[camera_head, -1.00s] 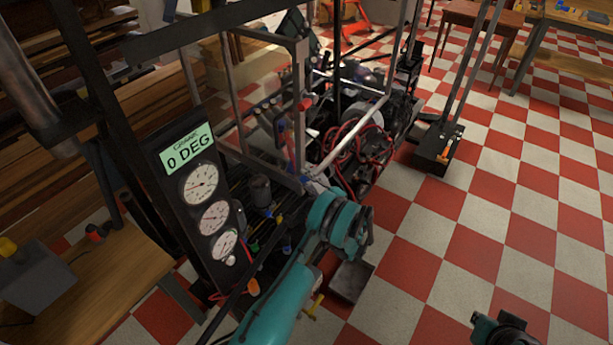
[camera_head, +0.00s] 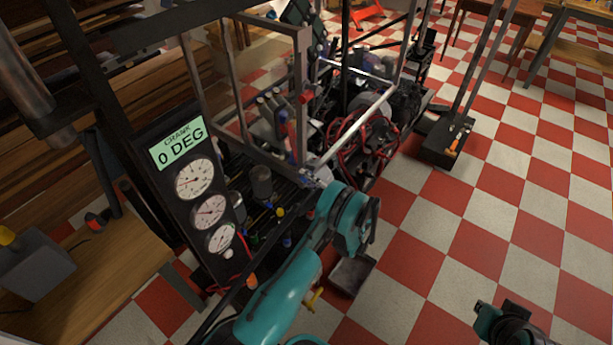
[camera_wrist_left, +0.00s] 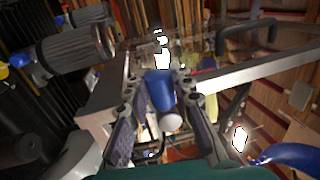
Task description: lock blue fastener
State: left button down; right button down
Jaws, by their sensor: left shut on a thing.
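The blue fastener (camera_wrist_left: 159,88) shows in the left wrist view as a blue cylinder with a pale rounded end towards the camera. It sits at the metal frame (camera_wrist_left: 235,75), between the two fingers of my left gripper (camera_wrist_left: 157,98), which is shut on it. In the head view my left teal arm reaches up to the corner of the metal frame (camera_head: 303,95). Its wrist hides most of the fastener and fingers there. The end of my right arm (camera_head: 507,322) shows at the bottom right, apart from the rig; its finger state is unclear.
A gauge panel (camera_head: 207,232) reading "0 DEG" stands left of my left arm. Red hoses and machinery (camera_head: 360,135) lie behind the frame. A grey tray (camera_head: 352,275) is on the floor beside the arm. A wooden bench (camera_head: 110,262) is at left. The checkered floor at right is mostly clear.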

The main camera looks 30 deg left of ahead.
pick_arm(q)
jog(key=shift+f, duration=0.1)
jog(key=c, duration=1.3)
grip_release()
notch_tip(320, 180, up, 10)
jog(key=shift+r, duration=0.1)
